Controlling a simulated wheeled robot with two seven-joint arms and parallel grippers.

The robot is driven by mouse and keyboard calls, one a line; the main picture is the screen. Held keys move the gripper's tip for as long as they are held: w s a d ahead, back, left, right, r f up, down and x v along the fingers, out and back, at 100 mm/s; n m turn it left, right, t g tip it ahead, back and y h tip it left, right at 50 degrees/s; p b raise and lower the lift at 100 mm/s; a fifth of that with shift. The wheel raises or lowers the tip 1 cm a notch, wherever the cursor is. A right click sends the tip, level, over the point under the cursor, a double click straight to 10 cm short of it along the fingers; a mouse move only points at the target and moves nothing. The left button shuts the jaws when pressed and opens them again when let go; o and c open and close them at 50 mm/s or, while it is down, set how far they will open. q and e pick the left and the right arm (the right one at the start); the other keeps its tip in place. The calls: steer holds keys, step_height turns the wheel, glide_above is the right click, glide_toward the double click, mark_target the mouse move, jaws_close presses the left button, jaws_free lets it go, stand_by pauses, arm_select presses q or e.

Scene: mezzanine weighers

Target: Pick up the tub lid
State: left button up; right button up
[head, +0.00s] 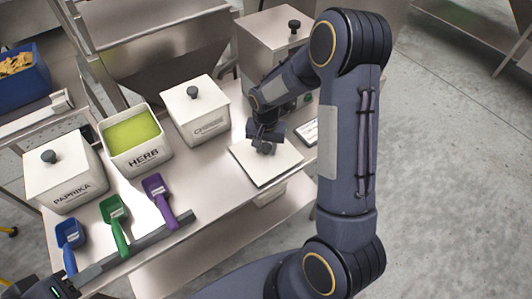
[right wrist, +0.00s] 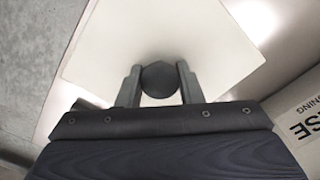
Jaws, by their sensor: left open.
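The tub lid (head: 250,165) is a flat white square with a dark round knob, at the front right of the steel table in the head view. In the right wrist view the lid (right wrist: 105,60) fills the upper middle. My right gripper (head: 265,137) comes down from above onto the knob (right wrist: 160,80). Its two fingers lie against the knob's sides, shut on it. The open HERB tub (head: 141,160), filled with green, stands to the left. Part of my left gripper (head: 52,290) shows at the bottom left corner, open; its fingertips are not clear.
Lidded white tubs stand at the left, PAPRIKA (head: 68,180), and middle (head: 197,115). Blue (head: 70,238), green (head: 114,215) and purple (head: 156,192) scoops lie near a grey bar (head: 145,242) at the front edge. A steel box (head: 262,45) stands behind my right gripper.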

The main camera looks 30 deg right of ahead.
steer(key=shift+c, duration=1.1)
